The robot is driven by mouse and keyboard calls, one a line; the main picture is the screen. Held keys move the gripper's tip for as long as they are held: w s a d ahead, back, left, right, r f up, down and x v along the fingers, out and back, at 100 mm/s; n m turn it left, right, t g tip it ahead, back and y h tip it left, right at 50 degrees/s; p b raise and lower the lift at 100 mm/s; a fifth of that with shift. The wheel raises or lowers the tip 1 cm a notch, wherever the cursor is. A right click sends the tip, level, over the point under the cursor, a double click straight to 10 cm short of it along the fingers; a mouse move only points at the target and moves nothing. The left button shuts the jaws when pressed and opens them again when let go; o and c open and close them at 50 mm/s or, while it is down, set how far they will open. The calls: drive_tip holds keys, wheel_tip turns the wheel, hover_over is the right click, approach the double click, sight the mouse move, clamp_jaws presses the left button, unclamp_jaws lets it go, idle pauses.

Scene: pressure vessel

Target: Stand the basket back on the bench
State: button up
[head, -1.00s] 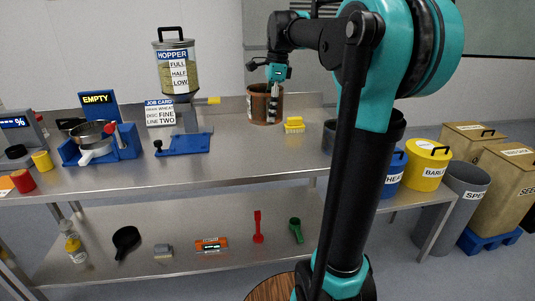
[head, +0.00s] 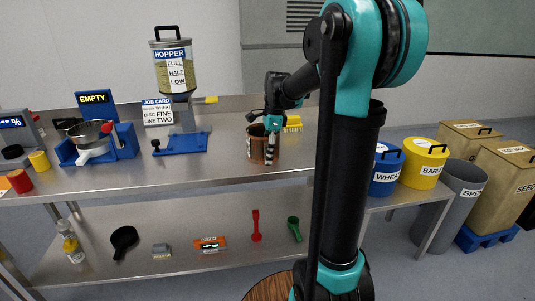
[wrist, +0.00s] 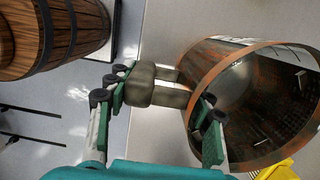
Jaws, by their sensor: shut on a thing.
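The basket (head: 259,148) is a copper-coloured round vessel with an open top and a pale label. In the head view it looks upright over the front part of the steel bench (head: 215,176); I cannot tell whether its base touches the top. In the wrist view the basket (wrist: 205,85) is at the right, its open mouth and inside showing. A grey-olive handle (wrist: 155,85) sticks out from its side. My gripper (wrist: 158,125) is shut on this handle, a finger on either side. In the head view my gripper (head: 271,130) partly covers the basket's near side.
The hopper (head: 173,75) stands left behind the basket. A yellow brush (head: 292,123) lies just behind and right of it. A blue scale with a pan (head: 92,135) is further left. A wooden barrel (wrist: 60,35) stands before the bench.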

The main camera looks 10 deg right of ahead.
drive_tip(key=o, duration=1.7)
drive_tip(key=shift+f, duration=0.15)
drive_tip(key=r, duration=0.4)
drive_tip(key=d+r, duration=0.1)
drive_tip(key=r, duration=0.7)
drive_tip(key=shift+d, duration=0.3)
drive_tip(key=shift+w, duration=0.1)
